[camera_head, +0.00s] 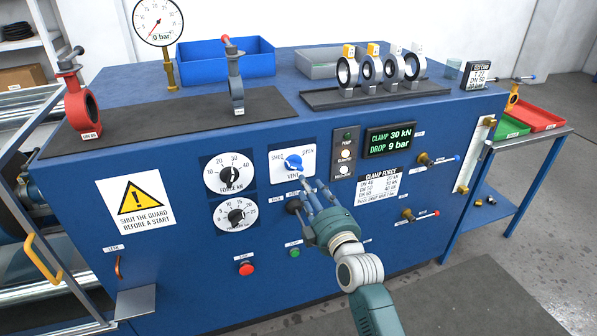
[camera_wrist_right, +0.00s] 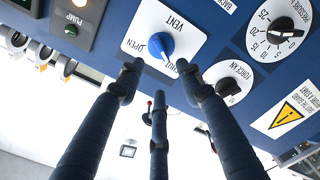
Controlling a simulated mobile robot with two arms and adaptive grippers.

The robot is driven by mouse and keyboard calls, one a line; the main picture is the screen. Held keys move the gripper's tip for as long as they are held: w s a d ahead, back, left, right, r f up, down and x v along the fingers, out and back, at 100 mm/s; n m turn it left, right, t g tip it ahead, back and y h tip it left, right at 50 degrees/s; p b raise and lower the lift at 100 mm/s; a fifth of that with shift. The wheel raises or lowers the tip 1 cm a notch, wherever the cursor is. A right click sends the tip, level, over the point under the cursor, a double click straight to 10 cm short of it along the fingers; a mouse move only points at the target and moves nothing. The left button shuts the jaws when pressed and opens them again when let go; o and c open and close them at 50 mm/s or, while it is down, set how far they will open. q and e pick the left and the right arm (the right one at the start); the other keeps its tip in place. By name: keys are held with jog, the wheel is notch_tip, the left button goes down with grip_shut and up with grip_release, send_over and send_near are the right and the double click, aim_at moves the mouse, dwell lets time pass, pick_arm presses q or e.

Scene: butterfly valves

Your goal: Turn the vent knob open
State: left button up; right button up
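The vent knob (camera_head: 293,163) is a blue knob on a white plate (camera_head: 305,177) marked SHUT, OPEN and VENT on the blue cabinet's front. In the right wrist view the knob (camera_wrist_right: 160,46) appears upside down, and its pointer seems to face the SHUT side. My right gripper (camera_head: 316,196) is just below and in front of the plate. Its dark fingers (camera_wrist_right: 158,80) are spread, with the knob showing between and beyond the two upper tips. Nothing is held, and contact with the knob is not visible. My left gripper is not in view.
FORCE and pressure dials (camera_head: 231,173) sit left of the plate. A pump button panel (camera_head: 345,153) and green display (camera_head: 390,140) sit right. A dark knob (camera_head: 293,206), green button (camera_head: 295,253) and red button (camera_head: 246,268) lie below. Small valve handles (camera_head: 437,160) protrude farther right.

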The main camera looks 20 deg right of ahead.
aim_at(297, 167)
jog(key=w, duration=0.9)
jog(key=shift+w+a, duration=0.15)
jog(key=shift+w, duration=0.15)
grip_shut()
